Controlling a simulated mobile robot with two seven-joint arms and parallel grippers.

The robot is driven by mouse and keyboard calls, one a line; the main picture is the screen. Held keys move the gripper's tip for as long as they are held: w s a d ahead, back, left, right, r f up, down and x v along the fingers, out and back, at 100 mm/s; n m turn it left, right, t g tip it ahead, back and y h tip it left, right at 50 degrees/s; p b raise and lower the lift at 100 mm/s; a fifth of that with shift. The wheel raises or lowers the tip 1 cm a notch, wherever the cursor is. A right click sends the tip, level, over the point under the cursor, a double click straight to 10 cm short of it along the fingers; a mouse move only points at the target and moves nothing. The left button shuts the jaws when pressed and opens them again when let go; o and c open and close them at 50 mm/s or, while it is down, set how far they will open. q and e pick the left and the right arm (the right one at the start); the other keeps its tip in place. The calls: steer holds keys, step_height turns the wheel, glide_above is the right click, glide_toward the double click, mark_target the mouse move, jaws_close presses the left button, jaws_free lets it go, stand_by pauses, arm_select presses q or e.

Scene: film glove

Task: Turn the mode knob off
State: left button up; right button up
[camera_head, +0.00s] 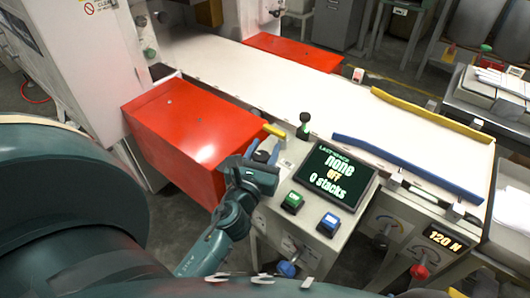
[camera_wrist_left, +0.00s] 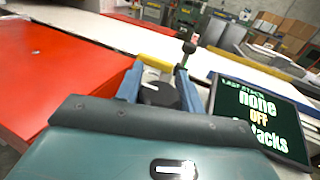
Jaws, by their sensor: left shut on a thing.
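The mode knob (camera_wrist_left: 160,94) is a dark knob on the control panel, seen between the blue fingers in the left wrist view. My left gripper (camera_head: 262,157) is shut on it; the fingers and wrist hide much of the knob and any markings around it. In the left wrist view the fingertips (camera_wrist_left: 160,84) stand on either side of the knob. My right gripper is not in view.
Green (camera_head: 292,202) and blue (camera_head: 328,224) buttons sit below the display. A red box (camera_head: 190,130) is at left. A white conveyor bed (camera_head: 300,85) runs behind.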

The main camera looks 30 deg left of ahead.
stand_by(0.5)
arm_select(q)
steer(key=o, duration=1)
